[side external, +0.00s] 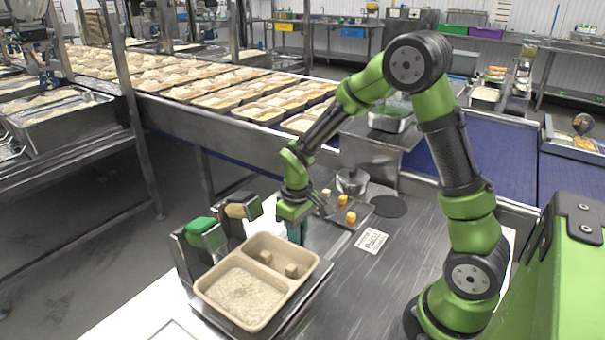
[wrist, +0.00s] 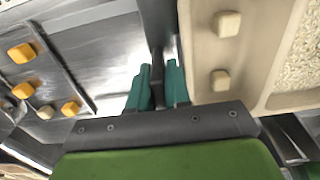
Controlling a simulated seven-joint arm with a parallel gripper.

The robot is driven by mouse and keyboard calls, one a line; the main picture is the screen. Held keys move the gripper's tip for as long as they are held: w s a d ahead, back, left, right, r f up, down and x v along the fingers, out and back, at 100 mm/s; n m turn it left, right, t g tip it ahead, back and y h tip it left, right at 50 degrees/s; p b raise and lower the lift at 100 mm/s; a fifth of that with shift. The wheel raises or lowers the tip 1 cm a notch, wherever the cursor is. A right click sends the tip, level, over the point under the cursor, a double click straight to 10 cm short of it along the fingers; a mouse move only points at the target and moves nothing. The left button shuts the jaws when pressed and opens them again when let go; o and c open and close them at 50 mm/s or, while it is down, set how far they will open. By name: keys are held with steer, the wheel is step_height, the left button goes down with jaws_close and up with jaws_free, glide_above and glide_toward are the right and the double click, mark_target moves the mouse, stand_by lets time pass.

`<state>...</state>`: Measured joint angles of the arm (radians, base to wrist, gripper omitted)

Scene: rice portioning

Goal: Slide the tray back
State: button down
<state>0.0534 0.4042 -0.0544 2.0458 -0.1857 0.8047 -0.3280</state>
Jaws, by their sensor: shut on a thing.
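The beige tray (side external: 211,290) sits on a dark metal platform (side external: 292,322) at the front of the steel table. One compartment holds a bed of rice (side external: 243,297). The other holds two small pale cubes (side external: 291,270). My gripper (side external: 297,232) is low at the tray's far right side. In the wrist view its teal fingers (wrist: 158,88) are shut around a dark bar (wrist: 157,28) running along the outside of the tray wall (wrist: 198,70). Where this bar joins the platform or tray is hidden. The right finger is very close to the tray wall; I cannot tell if they touch.
Behind my gripper stand a metal plate (side external: 333,214) with several yellow and pale cubes, a lidded pot (side external: 352,181) and a black disc (side external: 389,206). A printed card (side external: 373,241) lies to the right. Bins with green (side external: 201,226) and tan (side external: 241,209) tops stand close on the left.

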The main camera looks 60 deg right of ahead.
steer(key=c, duration=1.4)
jaws_free()
steer(key=shift+a+r, duration=0.1)
steer(key=shift+a, duration=0.3)
steer(key=shift+c, duration=0.2)
step_height(320, 180, up, 17)
steer(key=shift+d, duration=0.15)
steer(key=s+a+r+m+t+y, duration=0.1)
steer(key=s+a+m+t, duration=0.1)
steer(key=s, duration=0.4)
steer(key=s+a+r+m+t+y, duration=0.1)
steer(key=s+a+r+m+t, duration=0.1)
steer(key=s+a+t, duration=0.2)
steer(key=s+t, duration=0.1)
steer(key=s, duration=0.2)
steer(key=shift+a+r, duration=0.2)
steer(key=shift+a, duration=0.1)
